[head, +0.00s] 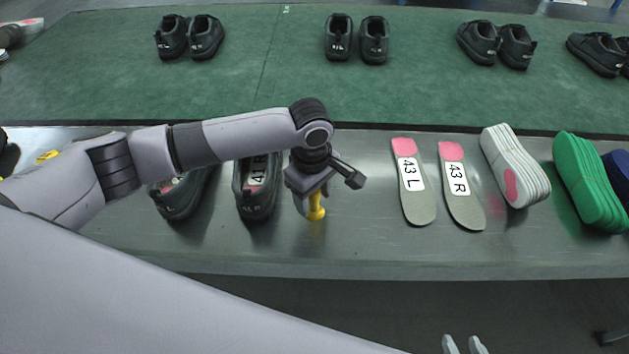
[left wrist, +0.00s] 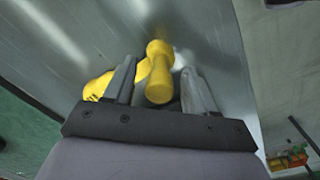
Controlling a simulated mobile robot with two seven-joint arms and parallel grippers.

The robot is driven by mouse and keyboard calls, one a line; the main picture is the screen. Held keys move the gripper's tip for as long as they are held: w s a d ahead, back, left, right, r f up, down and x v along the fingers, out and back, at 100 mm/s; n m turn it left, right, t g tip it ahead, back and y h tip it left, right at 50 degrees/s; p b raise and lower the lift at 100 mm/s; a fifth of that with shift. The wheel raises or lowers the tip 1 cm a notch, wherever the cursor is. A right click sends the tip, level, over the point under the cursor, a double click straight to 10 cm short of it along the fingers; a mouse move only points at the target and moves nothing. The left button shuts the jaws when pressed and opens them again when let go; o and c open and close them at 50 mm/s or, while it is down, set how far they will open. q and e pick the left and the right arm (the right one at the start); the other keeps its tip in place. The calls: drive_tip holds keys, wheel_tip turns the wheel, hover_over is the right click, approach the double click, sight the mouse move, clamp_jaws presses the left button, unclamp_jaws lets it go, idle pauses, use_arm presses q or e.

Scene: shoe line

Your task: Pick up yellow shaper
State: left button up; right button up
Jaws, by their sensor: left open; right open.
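The yellow shaper (head: 316,208) lies on the grey metal table, mostly hidden by my left gripper in the head view. In the left wrist view its rounded knob and neck (left wrist: 160,75) show between the two fingers. A flatter yellow part (left wrist: 97,87) shows beyond the finger on the left of that view. My left gripper (head: 325,185) is open and points down over the shaper, its fingers (left wrist: 158,88) on either side of the knob. I cannot tell whether they touch it. My right gripper (head: 464,345) shows only its pale fingertips at the bottom edge, apart and empty.
Two black shoes (head: 257,200) (head: 180,195) stand left of the gripper, partly behind my arm. Insoles marked 43 L (head: 415,205) and 43 R (head: 464,208) lie to the right, then white (head: 530,185) and green (head: 592,185) stacks. Another yellow thing (head: 47,156) shows at far left. Black shoe pairs (head: 357,40) stand on the green belt (head: 270,90).

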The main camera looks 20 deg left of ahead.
use_arm(q)
drive_tip(key=shift+c, duration=0.3)
clamp_jaws()
drive_tip(key=shift+r, duration=0.1)
